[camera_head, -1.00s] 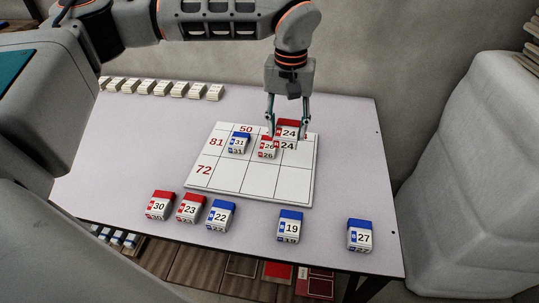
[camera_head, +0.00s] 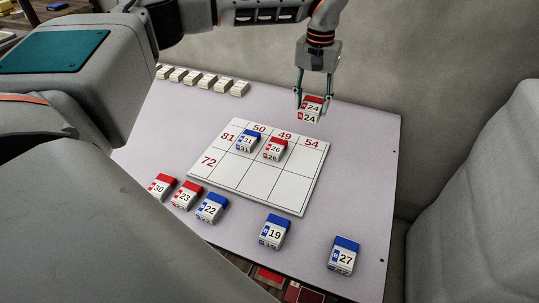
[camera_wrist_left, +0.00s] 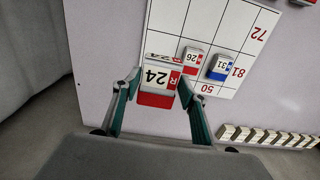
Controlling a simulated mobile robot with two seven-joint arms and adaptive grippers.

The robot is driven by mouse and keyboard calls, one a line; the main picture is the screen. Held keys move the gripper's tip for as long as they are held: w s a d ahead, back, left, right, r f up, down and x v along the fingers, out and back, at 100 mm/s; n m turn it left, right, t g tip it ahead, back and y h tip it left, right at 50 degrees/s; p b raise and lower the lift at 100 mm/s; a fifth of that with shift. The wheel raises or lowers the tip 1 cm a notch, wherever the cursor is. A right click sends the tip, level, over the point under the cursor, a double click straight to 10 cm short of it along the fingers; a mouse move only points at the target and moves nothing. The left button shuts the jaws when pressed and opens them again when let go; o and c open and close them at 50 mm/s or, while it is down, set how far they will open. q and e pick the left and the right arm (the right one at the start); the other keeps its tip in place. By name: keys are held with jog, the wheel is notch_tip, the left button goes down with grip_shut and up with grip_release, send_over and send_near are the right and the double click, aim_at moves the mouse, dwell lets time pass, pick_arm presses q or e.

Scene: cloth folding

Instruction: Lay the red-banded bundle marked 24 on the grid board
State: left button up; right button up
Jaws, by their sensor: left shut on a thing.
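My left gripper (camera_head: 313,92) is shut on the red-banded bundle marked 24 (camera_head: 310,116), which hangs near the board's far right corner, by the 54 heading in the head view. The bundle also shows in the left wrist view (camera_wrist_left: 157,78), between the fingers and overlapping the board's edge. The grid board (camera_head: 257,187) has headings 50, 49 and 54 and row labels 81 and 72. The blue-banded 31 (camera_head: 247,141) lies in row 81 under 50, and the red-banded 26 (camera_head: 275,149) lies beside it under 49. The cell under 54 is bare. My right gripper is not in view.
Bundles 30 (camera_head: 162,186), 23 (camera_head: 186,195), 22 (camera_head: 211,208), 19 (camera_head: 274,232) and 27 (camera_head: 344,256) line the table's near side. Several small pale stacks (camera_head: 208,82) stand at the back left. The table (camera_head: 360,165) is clear right of the board.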

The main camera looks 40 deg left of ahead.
pick_arm(q)
jog(key=shift+f, duration=0.15)
notch_tip(320, 180, down, 15)
jog(key=shift+w+b, duration=0.1)
jog(key=shift+b, duration=0.55)
jog(key=shift+f, duration=2.35)
jog(key=shift+f, duration=0.1)
jog(key=o, duration=1.1)
